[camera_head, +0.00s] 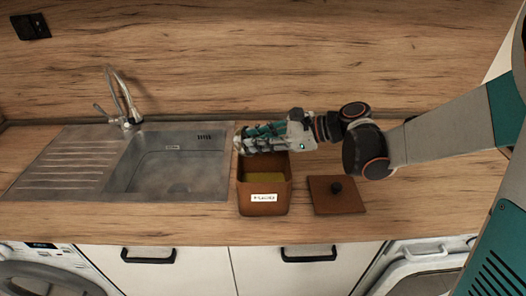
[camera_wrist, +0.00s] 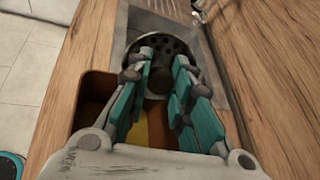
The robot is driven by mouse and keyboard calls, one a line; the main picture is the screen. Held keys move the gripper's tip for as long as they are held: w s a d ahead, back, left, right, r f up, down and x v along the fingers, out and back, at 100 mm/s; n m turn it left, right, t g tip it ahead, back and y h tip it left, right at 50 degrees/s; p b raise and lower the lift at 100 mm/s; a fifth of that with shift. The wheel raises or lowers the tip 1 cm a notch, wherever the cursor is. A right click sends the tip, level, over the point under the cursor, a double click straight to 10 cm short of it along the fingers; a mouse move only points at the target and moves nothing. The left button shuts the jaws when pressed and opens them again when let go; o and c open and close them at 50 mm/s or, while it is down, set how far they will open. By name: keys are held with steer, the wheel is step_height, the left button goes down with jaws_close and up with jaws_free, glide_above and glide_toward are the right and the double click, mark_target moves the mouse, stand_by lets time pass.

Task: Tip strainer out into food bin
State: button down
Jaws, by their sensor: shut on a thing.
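The food bin (camera_head: 263,201) is an open reddish-brown box with a white label, on the counter right of the sink; it shows below my gripper in the wrist view (camera_wrist: 92,98). Something yellow-green lies inside it. My gripper (camera_head: 252,138) is above the bin's back part, pointing left. In the wrist view, my gripper's (camera_wrist: 162,66) teal-padded fingers are shut on the strainer (camera_wrist: 172,46), a small round grey metal piece with holes. The strainer looks tilted, its holed face partly visible. In the head view the fingers mostly hide it. I cannot tell whether anything is in it.
A brown square lid (camera_head: 324,202) with a dark knob lies right of the bin. The metal sink (camera_head: 178,172) with a tap (camera_head: 124,103) is close on the left. The wooden splashback (camera_head: 260,55) rises behind. Clear counter lies right of the lid.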

mark_target(246, 137)
steer(key=shift+d, duration=0.15)
steer(key=shift+a+r+h+p, duration=0.2)
steer(key=shift+a+h+p, duration=0.3)
steer(key=shift+p, duration=0.45)
steer(key=shift+w+a+g+h+p, duration=0.2)
steer(key=shift+g+h+p, duration=0.2)
steer(key=shift+h+p, duration=0.45)
steer(key=shift+a+g+h+p, duration=0.3)
steer(key=shift+a+h+p, duration=0.05)
steer(key=shift+h+p, duration=0.35)
steer(key=shift+w+a+f+h+p, duration=0.2)
steer(key=shift+w+a+h+p, duration=0.1)
steer(key=shift+a+h+p, duration=0.5)
steer(key=w+a+f+g+h, duration=0.2)
steer(key=a+h, duration=0.5)
steer(key=a, duration=0.1)
steer(key=shift+w+g+p, duration=0.25)
steer(key=shift+g+p, duration=0.05)
steer(key=shift+p, duration=0.15)
steer(key=shift+a+f, duration=0.1)
steer(key=shift+a, duration=0.05)
